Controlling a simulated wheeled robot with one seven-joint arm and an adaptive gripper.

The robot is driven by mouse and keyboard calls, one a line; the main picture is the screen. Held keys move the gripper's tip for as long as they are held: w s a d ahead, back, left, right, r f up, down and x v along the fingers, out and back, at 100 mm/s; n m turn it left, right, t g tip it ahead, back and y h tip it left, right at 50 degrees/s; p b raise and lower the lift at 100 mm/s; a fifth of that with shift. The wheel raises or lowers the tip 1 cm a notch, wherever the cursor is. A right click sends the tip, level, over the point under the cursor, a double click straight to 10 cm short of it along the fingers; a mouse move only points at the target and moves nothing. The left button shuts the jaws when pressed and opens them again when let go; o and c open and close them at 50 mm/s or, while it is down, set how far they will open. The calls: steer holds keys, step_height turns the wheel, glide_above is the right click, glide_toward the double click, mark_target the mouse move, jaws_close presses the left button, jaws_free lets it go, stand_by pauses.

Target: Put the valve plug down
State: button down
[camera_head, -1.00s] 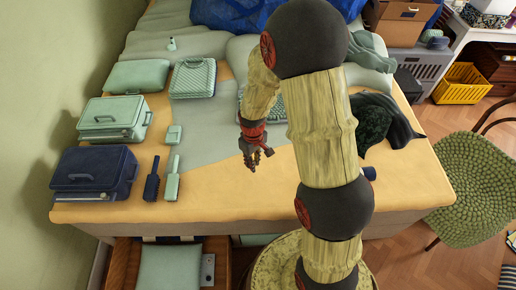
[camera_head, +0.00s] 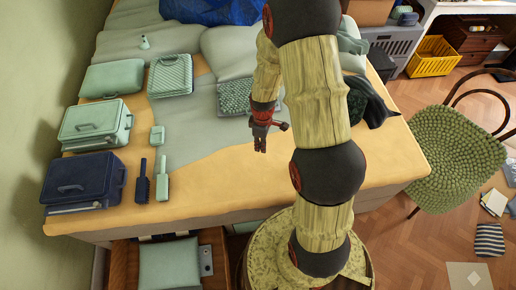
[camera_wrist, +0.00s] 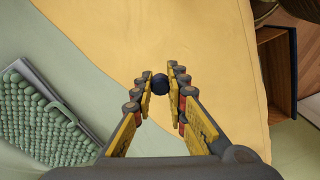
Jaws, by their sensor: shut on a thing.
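The valve plug (camera_wrist: 160,84) shows in the wrist view as a small, dark blue, rounded thing between my fingertips. My gripper (camera_wrist: 161,86) is shut on it, over the yellow-orange bed cover (camera_wrist: 215,50). In the head view my gripper (camera_head: 260,148) points down over the front middle part of the bed cover (camera_head: 225,175). The plug cannot be made out in the head view. I cannot tell how far it is above the cover, or whether it touches it.
A textured green case (camera_wrist: 45,120) lies left of my gripper. Navy (camera_head: 85,182) and green (camera_head: 95,123) cases and two brushes (camera_head: 143,182) (camera_head: 162,182) are at the bed's left. A green chair (camera_head: 458,150) stands at right. The cover around my gripper is bare.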

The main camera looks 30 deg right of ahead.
steer(key=w+f, duration=0.1)
steer(key=w+d+f+b, duration=0.1)
steer(key=f, duration=0.1)
steer(key=w+f, duration=0.2)
steer(key=shift+d+f, duration=0.2)
steer(key=shift+f, duration=0.05)
steer(key=shift+w+f+b, duration=0.1)
steer(key=shift+f+b, duration=0.9)
steer(key=shift+f, duration=0.55)
steer(key=shift+f, duration=0.1)
steer(key=c, duration=1.8)
jaws_free()
steer(key=shift+c, duration=0.2)
steer(key=shift+o, duration=0.4)
